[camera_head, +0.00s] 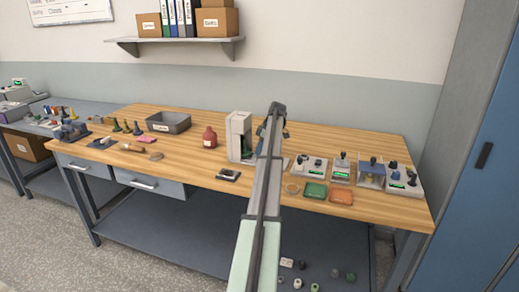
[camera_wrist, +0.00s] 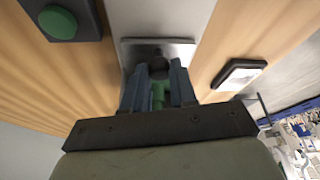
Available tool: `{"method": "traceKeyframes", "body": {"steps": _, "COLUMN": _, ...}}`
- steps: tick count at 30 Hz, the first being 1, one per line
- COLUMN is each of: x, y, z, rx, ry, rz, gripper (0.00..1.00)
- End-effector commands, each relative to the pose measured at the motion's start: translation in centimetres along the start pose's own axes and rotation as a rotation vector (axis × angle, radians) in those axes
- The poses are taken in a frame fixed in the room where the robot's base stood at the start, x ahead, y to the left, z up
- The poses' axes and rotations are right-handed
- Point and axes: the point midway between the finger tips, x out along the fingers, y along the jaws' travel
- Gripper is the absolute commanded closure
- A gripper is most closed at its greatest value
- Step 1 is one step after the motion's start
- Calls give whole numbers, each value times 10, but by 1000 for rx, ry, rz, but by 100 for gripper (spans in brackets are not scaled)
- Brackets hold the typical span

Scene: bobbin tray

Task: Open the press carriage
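The press (camera_head: 238,126) is a pale grey upright machine near the middle of the wooden bench; its right side is partly behind my arm. In the wrist view a grey metal plate (camera_wrist: 185,48) with a paler strip beyond it lies straight ahead. I cannot tell whether this is the carriage. My gripper (camera_wrist: 160,80) has its two blue-grey fingers apart. A dark round knob (camera_wrist: 160,66) and a green part (camera_wrist: 158,97) show between them. Whether the fingers touch either is unclear. In the head view the fingertips are hard to make out beside the press.
A small dark device with a pale face (camera_head: 228,174) lies at the bench's front edge. A red bottle (camera_head: 210,138) and a grey bin (camera_head: 168,122) stand left. Several small machines (camera_head: 340,167), a green tray (camera_head: 315,190) and an orange tray (camera_head: 341,196) sit right.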

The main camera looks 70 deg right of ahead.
Motion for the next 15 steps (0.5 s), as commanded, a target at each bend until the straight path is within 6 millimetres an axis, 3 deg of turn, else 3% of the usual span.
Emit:
{"method": "traceKeyframes", "body": {"steps": 7, "x": 0, "y": 0, "z": 0, "rx": 0, "ry": 0, "rz": 0, "gripper": 100}}
{"method": "traceKeyframes", "body": {"steps": 15, "x": 0, "y": 0, "z": 0, "rx": 0, "ry": 0, "rz": 1, "gripper": 100}}
